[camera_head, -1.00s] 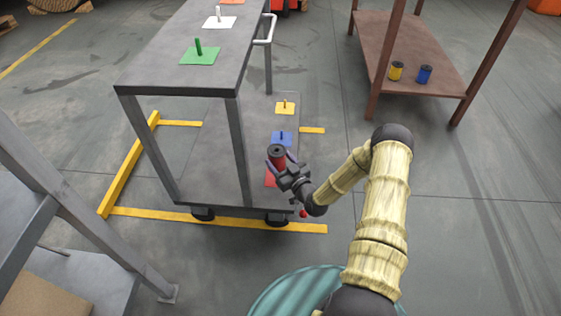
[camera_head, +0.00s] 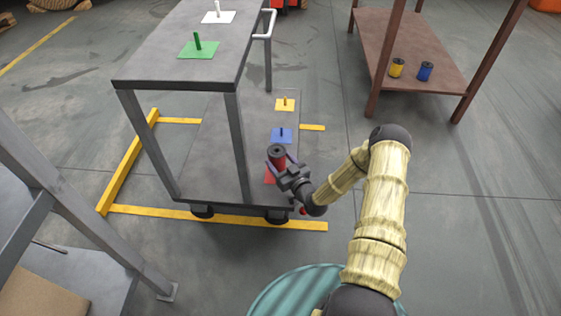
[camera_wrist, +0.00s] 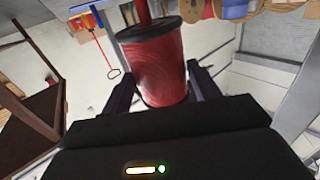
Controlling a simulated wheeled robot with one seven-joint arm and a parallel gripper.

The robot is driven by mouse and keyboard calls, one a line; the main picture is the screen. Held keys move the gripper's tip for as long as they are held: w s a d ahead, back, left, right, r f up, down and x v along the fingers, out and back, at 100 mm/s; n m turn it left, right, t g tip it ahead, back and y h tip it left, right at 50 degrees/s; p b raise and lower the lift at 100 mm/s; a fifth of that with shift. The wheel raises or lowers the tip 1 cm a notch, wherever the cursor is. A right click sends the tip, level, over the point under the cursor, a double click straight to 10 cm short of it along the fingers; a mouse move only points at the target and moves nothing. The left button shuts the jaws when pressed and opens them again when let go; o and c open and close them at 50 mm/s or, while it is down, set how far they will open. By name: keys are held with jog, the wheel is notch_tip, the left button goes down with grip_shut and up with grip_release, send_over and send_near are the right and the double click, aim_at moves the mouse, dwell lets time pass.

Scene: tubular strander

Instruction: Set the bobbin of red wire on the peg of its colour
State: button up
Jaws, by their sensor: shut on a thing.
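The red wire bobbin (camera_head: 277,158), with dark flanges, is upright over the red plate (camera_head: 269,177) at the near end of the cart's lower shelf. My gripper (camera_head: 284,171) is shut on the bobbin from the near right side. The red plate is partly hidden behind the bobbin and gripper. In the wrist view, the bobbin (camera_wrist: 160,72) sits between the two fingers. A red peg (camera_wrist: 143,12) meets the middle of its flange there. How far the peg goes into the bobbin cannot be told.
A blue plate with peg (camera_head: 282,136) and a yellow one (camera_head: 284,104) lie farther back on the lower shelf. The cart's upper deck (camera_head: 150,75), with green (camera_head: 198,49) and white plates, overhangs at left. Yellow and blue bobbins stand on a brown table (camera_head: 430,85).

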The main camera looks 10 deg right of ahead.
jog(key=o, duration=1.3)
jog(key=shift+s, duration=0.1)
jog(key=p+v, duration=0.6)
jog(key=v, duration=1.1)
jog(key=shift+s, duration=0.1)
jog(key=shift+p, duration=0.3)
